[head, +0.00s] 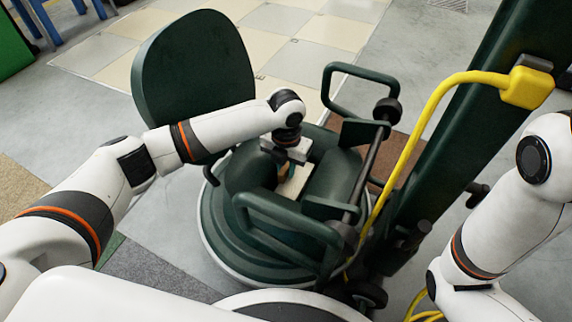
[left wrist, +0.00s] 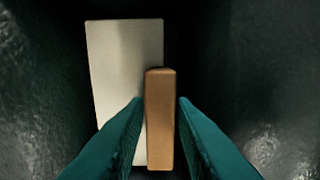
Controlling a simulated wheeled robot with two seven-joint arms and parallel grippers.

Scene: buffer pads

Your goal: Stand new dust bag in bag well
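The dust bag shows as a pale panel (left wrist: 112,70) with a tan block (left wrist: 160,115) in the left wrist view; its pale part (head: 294,186) also shows in the head view. It sits between dark green walls of the bag well (head: 255,172) in the machine. My left gripper (left wrist: 160,102) points down over the bag, its teal fingers either side of the tan block. A narrow dark gap shows on the block's right, and the fingers look apart from it. The bag's lower end is hidden. My right arm is at the right, its gripper out of view.
A round dark green lid (head: 195,70) stands open at the back left. Green tube handles (head: 285,218) surround the well. A yellow cable (head: 408,150) runs down beside the slanted green handle column (head: 450,120). Tiled floor (head: 320,45) lies clear behind.

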